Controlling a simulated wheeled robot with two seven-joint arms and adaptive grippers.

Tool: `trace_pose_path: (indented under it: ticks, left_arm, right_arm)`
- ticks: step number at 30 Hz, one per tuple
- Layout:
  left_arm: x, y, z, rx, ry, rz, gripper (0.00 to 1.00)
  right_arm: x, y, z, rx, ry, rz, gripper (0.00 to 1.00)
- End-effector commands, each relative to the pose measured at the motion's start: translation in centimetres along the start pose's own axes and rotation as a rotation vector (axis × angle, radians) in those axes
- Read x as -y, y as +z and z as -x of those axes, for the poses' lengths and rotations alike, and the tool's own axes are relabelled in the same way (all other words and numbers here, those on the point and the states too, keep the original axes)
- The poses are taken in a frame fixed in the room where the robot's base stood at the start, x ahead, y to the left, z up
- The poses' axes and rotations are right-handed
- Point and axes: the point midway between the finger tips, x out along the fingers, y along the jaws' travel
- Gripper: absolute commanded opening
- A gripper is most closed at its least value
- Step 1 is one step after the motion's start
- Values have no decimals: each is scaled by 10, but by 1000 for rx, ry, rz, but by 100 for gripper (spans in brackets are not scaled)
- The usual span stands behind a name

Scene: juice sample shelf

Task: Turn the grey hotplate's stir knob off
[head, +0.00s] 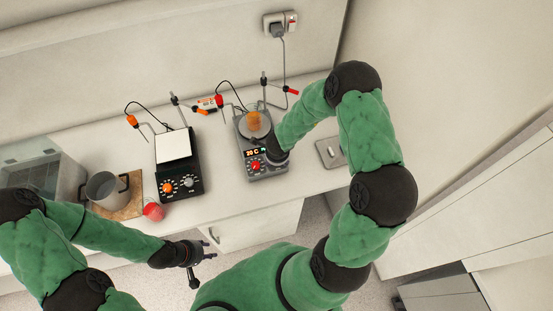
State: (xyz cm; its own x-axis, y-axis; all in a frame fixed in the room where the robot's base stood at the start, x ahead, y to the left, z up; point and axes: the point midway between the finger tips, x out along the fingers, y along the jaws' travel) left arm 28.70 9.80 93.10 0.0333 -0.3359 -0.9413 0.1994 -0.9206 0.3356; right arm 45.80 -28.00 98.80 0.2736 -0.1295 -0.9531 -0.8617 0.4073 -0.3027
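The grey hotplate (268,174) stands on the counter with a lit display (256,152) reading about 20 C. A red knob (256,166) shows on its front panel; the panel to the right of it is partly covered, and I cannot read the knob's setting. An orange-filled vessel (254,121) stands on its round plate. My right gripper (262,146) reaches down over the hotplate's right side, close to the display and knob; its fingertips are too small and dark to tell whether they touch. My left gripper (202,268) is open and empty in front of the counter.
A black hotplate (186,174) with a white top and two knobs stands to the left. Farther left are a metal pot (104,188), a red round object (153,210) and a glass-sided box (38,172). Stands with clamps and cables rise behind both hotplates. A grey plate (329,153) lies right.

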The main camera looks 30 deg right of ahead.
Motion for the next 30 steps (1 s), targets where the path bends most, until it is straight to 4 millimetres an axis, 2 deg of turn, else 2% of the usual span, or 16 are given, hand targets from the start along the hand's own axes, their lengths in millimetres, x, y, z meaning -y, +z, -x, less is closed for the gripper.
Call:
trace_pose_path:
  ticks: [3, 4, 9, 10, 20, 30]
  left_arm:
    - [0, 0, 0, 0, 0, 0, 40]
    - [0, 0, 0, 0, 0, 0, 40]
    - [0, 0, 0, 0, 0, 0, 40]
    - [0, 0, 0, 0, 0, 0, 40]
    - [-1, 0, 3, 0, 0, 0, 40]
    - [-7, 1, 19, 0, 0, 0, 40]
  right_arm:
    - [0, 0, 0, 0, 0, 0, 56]
    - [0, 0, 0, 0, 0, 0, 53]
    - [0, 0, 0, 0, 0, 0, 5]
    - [0, 0, 0, 0, 0, 0, 0]
    - [0, -1, 1, -2, -1, 25, 0]
    - [1, -1, 3, -3, -13, 224, 0]
